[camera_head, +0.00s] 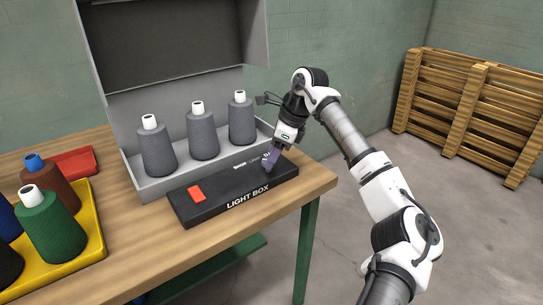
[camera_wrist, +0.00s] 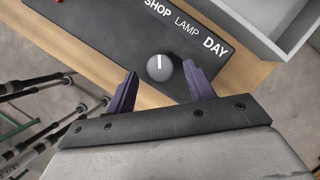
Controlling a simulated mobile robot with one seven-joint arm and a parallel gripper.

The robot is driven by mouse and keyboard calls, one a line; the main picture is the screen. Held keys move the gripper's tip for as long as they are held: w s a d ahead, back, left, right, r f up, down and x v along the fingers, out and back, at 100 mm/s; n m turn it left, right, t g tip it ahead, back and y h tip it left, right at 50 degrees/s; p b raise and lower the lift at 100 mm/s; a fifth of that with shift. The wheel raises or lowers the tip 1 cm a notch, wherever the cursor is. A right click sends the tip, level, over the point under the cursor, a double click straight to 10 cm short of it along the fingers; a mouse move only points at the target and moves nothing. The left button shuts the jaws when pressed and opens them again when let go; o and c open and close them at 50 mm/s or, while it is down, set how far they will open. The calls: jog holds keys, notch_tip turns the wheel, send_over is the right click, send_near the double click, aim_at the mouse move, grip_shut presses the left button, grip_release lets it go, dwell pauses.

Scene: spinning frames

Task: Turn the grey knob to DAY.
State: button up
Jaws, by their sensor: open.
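The grey knob (camera_wrist: 159,68) is round with a white line on top. It sits on the black light box panel (camera_wrist: 105,28), whose printed labels read SHOP, LAMP and DAY (camera_wrist: 215,47). The white line points straight up in the wrist view, towards SHOP and away from DAY. My gripper (camera_wrist: 159,70) is open, with one purple finger on each side of the knob and a gap on both sides. Its height over the panel is unclear. In the head view my gripper (camera_head: 271,157) is over the right end of the light box (camera_head: 225,190) and hides the knob.
A red switch (camera_head: 196,193) is on the box's left part. A grey open case (camera_head: 148,184) with three grey yarn cones stands behind it. A yellow tray (camera_head: 93,241) with coloured cones is at left. The wooden table (camera_head: 316,180) ends just right of the box.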

jog(key=shift+x, duration=0.75)
jog(key=c, duration=1)
jog(key=shift+o, duration=0.2)
